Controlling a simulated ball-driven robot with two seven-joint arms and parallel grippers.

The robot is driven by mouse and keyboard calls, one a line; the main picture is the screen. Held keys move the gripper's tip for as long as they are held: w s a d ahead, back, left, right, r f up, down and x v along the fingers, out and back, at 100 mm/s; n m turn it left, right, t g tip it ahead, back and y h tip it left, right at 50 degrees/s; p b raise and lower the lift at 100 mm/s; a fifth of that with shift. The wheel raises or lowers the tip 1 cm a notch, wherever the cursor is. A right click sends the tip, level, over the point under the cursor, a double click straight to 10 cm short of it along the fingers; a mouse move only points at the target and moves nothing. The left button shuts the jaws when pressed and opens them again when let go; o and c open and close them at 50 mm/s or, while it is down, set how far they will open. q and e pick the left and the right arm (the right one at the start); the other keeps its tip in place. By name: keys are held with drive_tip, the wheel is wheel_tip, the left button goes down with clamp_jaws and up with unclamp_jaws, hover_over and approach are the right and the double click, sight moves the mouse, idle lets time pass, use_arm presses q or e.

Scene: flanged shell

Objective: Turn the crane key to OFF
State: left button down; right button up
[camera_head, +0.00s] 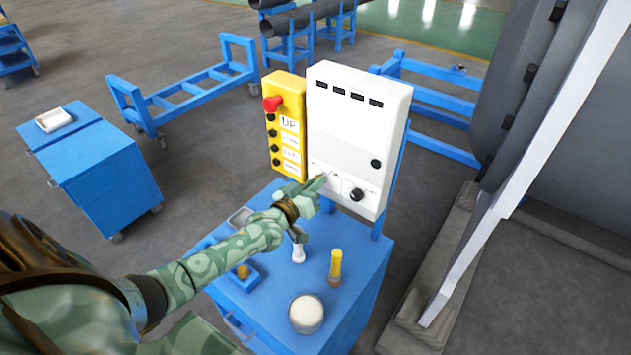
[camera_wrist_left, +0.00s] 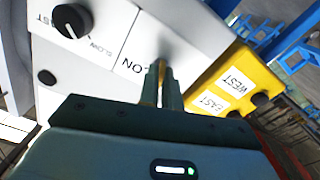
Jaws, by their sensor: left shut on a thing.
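The control panel (camera_head: 350,125) is a white box standing upright at the back of a blue cart. My left gripper (camera_head: 321,181) reaches its lower left face, and its jaws are shut on the crane key. In the left wrist view, the fingertips (camera_wrist_left: 163,75) close against the white panel (camera_wrist_left: 185,45) beside a label ending in "ON" (camera_wrist_left: 132,66). The key is mostly hidden between the fingers, so its exact angle cannot be told. A black knob (camera_head: 357,194) sits right of the gripper. It also shows in the left wrist view (camera_wrist_left: 72,20). My right gripper is not in view.
A yellow pendant box (camera_head: 285,105) with a red button (camera_head: 272,103) hangs left of the panel. On the cart top (camera_head: 270,300) stand a yellow-handled tool (camera_head: 336,265) and a round white-topped container (camera_head: 306,313). A large dark shell (camera_head: 550,130) stands at right.

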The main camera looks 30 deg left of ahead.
use_arm(q)
drive_tip(key=n, duration=0.4)
drive_tip(key=shift+n, duration=0.4)
idle(0.4)
drive_tip(key=c, duration=1.6)
unclamp_jaws()
drive_tip(key=s+a+p, duration=0.1)
drive_tip(key=s, duration=1.5)
drive_tip(key=shift+s+a, duration=0.15)
drive_tip(key=shift+a, duration=0.05)
drive_tip(key=shift+f, duration=0.1)
